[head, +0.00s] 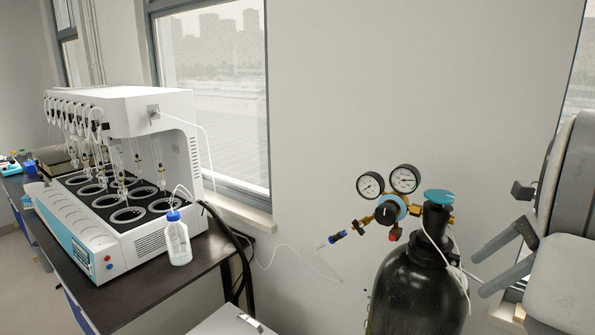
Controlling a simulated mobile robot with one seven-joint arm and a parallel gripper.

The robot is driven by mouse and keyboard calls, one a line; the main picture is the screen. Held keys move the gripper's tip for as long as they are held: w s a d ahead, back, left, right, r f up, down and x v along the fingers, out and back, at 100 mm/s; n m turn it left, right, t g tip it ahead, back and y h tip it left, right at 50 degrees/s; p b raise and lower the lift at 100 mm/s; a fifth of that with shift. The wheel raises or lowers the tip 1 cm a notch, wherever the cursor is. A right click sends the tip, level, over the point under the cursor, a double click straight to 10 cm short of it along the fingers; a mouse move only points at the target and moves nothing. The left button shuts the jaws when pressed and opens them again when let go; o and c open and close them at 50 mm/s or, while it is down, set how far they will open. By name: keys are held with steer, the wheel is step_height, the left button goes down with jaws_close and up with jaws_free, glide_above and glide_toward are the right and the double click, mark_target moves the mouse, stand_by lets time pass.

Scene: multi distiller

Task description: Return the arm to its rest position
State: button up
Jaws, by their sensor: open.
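My gripper (479,272) is at the right edge of the head view, at the end of my grey arm. Its two fingers point left and are apart, with nothing between them. The fingertips appear just right of the black gas cylinder (415,290); I cannot tell how far apart they are in depth. The upper part of my arm runs out of the picture at the right.
The cylinder carries a teal valve knob (439,196) and two gauges (388,182). A white distiller (150,120) and a blue-capped bottle (178,242) stand on the dark bench (140,290) at left. A thin loose tube (290,252) hangs by the wall.

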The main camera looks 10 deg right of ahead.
steer(key=s+a+n+h+p, duration=0.1)
steer(key=s+a+n+h, duration=0.1)
steer(key=a+n, duration=1)
steer(key=s+a+n+t+h, duration=0.1)
steer(key=s+a+n+h, duration=0.2)
steer(key=a+n, duration=0.9)
steer(key=s+a, duration=0.2)
steer(key=a, duration=0.2)
steer(key=shift+a+n+h+p, duration=0.2)
steer(key=shift+n+h+p, duration=0.1)
steer(key=shift+n+p, duration=0.1)
